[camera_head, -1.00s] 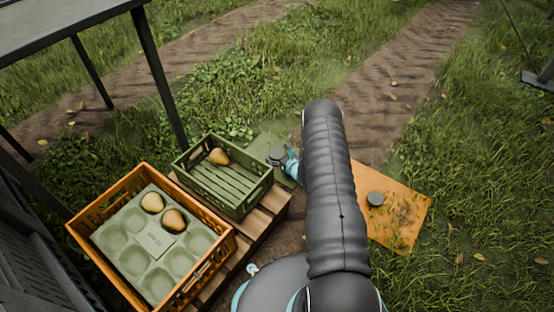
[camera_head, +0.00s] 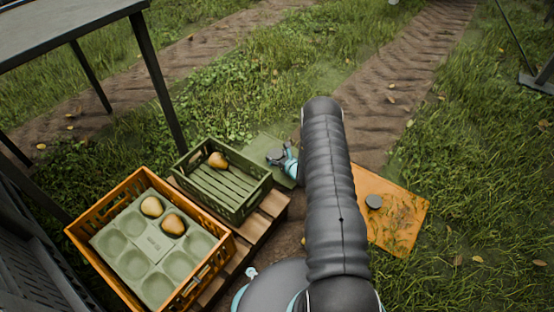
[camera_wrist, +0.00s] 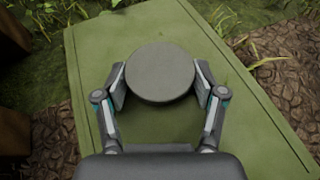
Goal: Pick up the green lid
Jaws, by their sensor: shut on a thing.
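The green lid (camera_wrist: 225,112) is a flat rectangular panel with a round grey-green knob (camera_wrist: 160,73) on top. In the wrist view my gripper (camera_wrist: 161,84) has its two fingers closed on either side of the knob, touching it. In the head view the lid (camera_head: 262,147) lies just beyond the green crate, partly hidden by my arm and gripper. The wrist view shows grass and soil around the lid's edges; I cannot tell whether it is clear of the ground.
A green crate (camera_head: 240,212) holding one pear (camera_head: 218,160) stands on a wooden pallet. Beside it is an orange crate (camera_head: 82,217) with a moulded tray and two pears. An orange lid (camera_head: 395,225) with a grey knob lies on the grass at right. A table stands upper left.

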